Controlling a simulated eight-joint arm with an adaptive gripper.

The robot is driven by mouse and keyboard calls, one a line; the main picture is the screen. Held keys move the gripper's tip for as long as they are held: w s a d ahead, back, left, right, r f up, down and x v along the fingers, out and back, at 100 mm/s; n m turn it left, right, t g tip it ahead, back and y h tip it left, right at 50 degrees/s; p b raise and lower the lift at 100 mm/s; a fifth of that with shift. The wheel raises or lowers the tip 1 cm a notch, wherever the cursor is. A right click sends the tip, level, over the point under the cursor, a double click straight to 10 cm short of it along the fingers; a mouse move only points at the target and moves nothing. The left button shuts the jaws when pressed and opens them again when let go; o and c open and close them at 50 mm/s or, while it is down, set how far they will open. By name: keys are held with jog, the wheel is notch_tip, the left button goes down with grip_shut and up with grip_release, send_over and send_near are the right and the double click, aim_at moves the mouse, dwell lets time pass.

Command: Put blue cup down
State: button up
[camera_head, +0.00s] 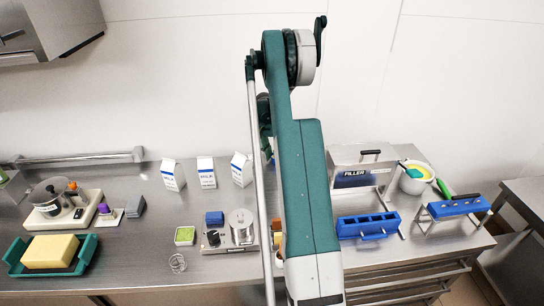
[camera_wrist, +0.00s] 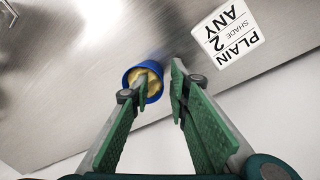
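The blue cup (camera_wrist: 152,97) shows in the wrist view with its round opening toward the camera and something yellowish inside. My gripper (camera_wrist: 160,78) is open, its two green-padded fingers spread apart. The left finger overlaps the cup's opening and hides part of it. The right finger lies just right of the cup, with a narrow gap between it and the rim. Whether the left finger touches the cup is not clear. In the head view my arm hides the gripper, and I cannot make out the cup.
A white label (camera_wrist: 226,34) reading "PLAIN 2 ANY SHADE" lies right of the cup on steel. In the head view, a steel pot (camera_head: 241,224) stands left of my arm. A blue mold (camera_head: 367,226) and a filler box (camera_head: 357,170) stand right. Several milk cartons (camera_head: 207,172) stand behind.

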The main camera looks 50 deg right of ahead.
notch_tip(320, 180, up, 12)
jog(key=w, duration=0.1)
jog(key=shift+w+a, duration=0.15)
jog(key=shift+w, duration=0.2)
dwell(0.8)
